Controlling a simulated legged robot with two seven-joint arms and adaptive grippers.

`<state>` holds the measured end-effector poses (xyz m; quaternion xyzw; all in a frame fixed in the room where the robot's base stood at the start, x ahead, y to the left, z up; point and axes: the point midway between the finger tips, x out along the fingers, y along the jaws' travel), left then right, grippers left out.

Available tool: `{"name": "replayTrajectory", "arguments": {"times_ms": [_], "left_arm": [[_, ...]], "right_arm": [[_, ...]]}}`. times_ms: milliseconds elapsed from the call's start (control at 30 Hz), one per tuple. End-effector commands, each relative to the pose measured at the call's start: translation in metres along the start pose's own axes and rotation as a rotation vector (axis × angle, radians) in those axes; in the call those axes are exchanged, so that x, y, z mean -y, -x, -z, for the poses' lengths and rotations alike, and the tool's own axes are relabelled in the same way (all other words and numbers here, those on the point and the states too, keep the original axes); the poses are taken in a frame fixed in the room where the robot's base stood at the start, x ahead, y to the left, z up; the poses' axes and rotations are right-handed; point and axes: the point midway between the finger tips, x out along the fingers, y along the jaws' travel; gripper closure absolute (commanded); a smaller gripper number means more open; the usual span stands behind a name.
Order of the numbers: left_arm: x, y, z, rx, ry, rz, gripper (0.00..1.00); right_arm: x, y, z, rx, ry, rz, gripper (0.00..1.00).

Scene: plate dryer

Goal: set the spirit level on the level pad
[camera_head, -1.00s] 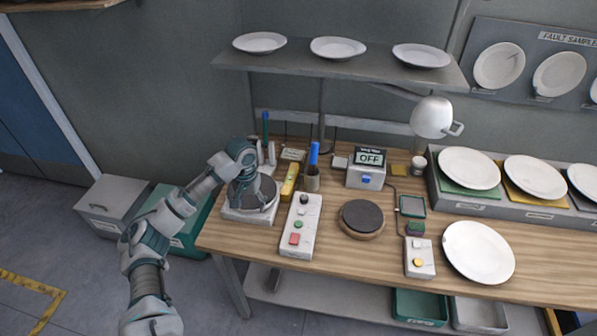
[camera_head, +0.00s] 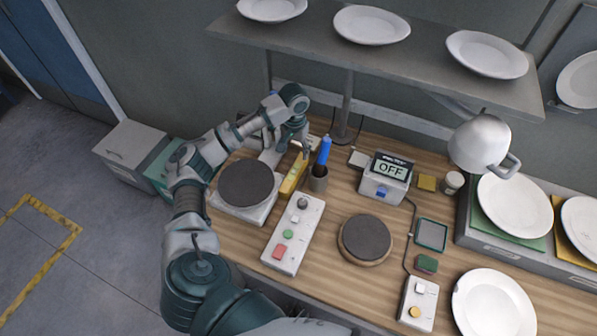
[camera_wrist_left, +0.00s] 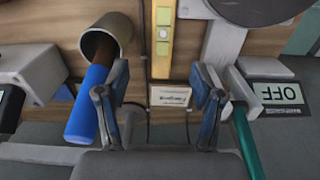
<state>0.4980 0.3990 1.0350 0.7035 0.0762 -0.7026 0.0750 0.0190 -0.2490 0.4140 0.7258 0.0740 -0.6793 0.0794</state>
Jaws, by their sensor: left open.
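The yellow spirit level (camera_head: 294,175) lies on the wooden bench between the left turntable and the dark cup with a blue-handled tool. My left gripper (camera_head: 302,146) is open and empty at the level's far end. In the left wrist view the spirit level (camera_wrist_left: 163,40) shows its vials and lies beyond the spread fingers of my left gripper (camera_wrist_left: 158,88). A small pale labelled card (camera_wrist_left: 170,96) shows between the fingers. I cannot tell for sure which surface is the level pad. My right gripper is not in view.
The cup (camera_head: 318,182) with its blue handle (camera_head: 323,152) stands close to the right of the level. A button box (camera_head: 293,234) is in front, the left turntable (camera_head: 246,183) to the left. A dark round pad (camera_head: 365,238) and the OFF display box (camera_head: 385,178) are farther right.

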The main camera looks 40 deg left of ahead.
Motion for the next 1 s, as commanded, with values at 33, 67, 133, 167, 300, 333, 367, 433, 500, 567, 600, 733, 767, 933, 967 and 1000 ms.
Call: {"name": "replayTrajectory", "arguments": {"times_ms": [33, 67, 133, 167, 300, 333, 367, 433, 500, 567, 600, 733, 767, 933, 967, 1000], "left_arm": [[0.000, -0.014, 0.000, 0.005, 0.000, 0.002, 0.33], [0.000, -0.022, 0.000, 0.007, 0.000, 0.002, 0.33], [0.000, -0.039, 0.001, 0.006, 0.001, 0.002, 0.33], [0.000, -0.046, 0.001, 0.006, 0.001, 0.003, 0.33], [-0.001, -0.074, 0.001, 0.005, 0.002, 0.002, 0.33], [-0.001, -0.079, 0.002, 0.005, 0.002, 0.002, 0.33], [-0.002, -0.083, 0.001, 0.004, 0.002, 0.002, 0.33], [-0.002, -0.089, 0.001, 0.003, 0.001, 0.004, 0.33], [-0.002, -0.092, 0.001, 0.001, 0.001, 0.003, 0.33], [-0.002, -0.096, 0.001, 0.001, 0.001, 0.003, 0.33], [-0.001, -0.101, 0.001, 0.002, 0.001, 0.004, 0.33], [0.002, -0.123, 0.000, 0.004, 0.001, 0.003, 0.33], [0.003, -0.128, 0.000, 0.005, 0.000, 0.003, 0.33], [0.003, -0.145, 0.001, 0.002, 0.000, 0.001, 0.33], [0.003, -0.146, 0.001, 0.002, 0.000, 0.001, 0.33], [0.003, -0.146, 0.001, 0.002, 0.000, 0.001, 0.33]], "right_arm": [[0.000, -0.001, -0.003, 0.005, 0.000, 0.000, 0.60], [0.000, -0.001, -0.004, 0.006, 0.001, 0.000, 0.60], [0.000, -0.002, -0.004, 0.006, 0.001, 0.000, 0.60], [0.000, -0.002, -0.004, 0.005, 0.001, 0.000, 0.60], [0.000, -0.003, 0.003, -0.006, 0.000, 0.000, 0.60], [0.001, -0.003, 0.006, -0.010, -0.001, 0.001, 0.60], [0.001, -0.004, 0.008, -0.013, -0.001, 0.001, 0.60], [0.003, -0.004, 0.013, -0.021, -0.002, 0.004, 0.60], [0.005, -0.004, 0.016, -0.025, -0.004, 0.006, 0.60], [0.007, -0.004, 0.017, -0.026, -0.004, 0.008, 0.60], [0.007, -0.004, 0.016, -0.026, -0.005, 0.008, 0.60], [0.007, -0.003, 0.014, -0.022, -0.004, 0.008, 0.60], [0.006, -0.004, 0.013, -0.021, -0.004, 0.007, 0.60], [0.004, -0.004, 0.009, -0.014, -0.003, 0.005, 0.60], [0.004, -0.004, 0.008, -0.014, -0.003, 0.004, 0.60], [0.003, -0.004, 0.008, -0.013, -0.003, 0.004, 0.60]]}}
